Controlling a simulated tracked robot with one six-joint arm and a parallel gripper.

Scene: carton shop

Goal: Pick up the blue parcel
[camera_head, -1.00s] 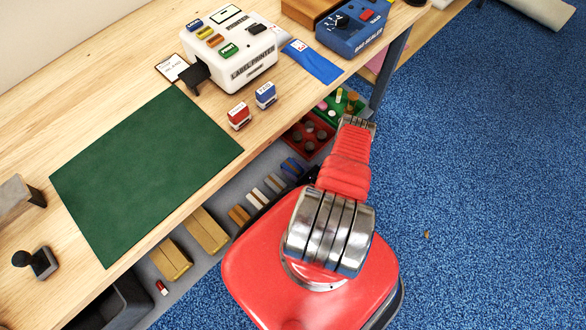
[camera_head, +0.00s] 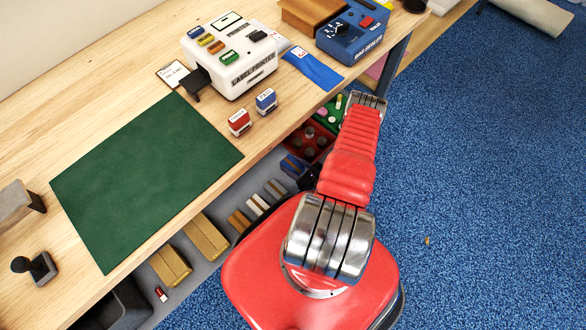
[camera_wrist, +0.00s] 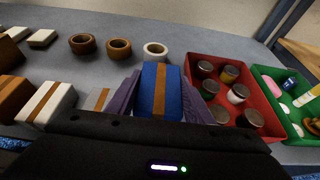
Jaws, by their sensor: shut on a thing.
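The blue parcel (camera_wrist: 148,96), with a brown tape band over its top, is on the grey lower shelf in the wrist view. My gripper (camera_wrist: 155,100) has its two purple-grey fingers on the parcel's left and right sides and is shut on it. Whether the parcel's underside touches the shelf is hidden. In the head view the blue parcel (camera_head: 292,166) shows under the bench edge, with my arm's end beside it; the fingers are hard to make out there.
A red crate of jars (camera_wrist: 226,67) stands just right of the parcel, and a green crate (camera_wrist: 269,75) is beyond it. White and brown parcels (camera_wrist: 46,104) lie to the left. Tape rolls (camera_wrist: 119,48) stand behind. The bench top with a green mat (camera_head: 146,178) overhangs the shelf.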

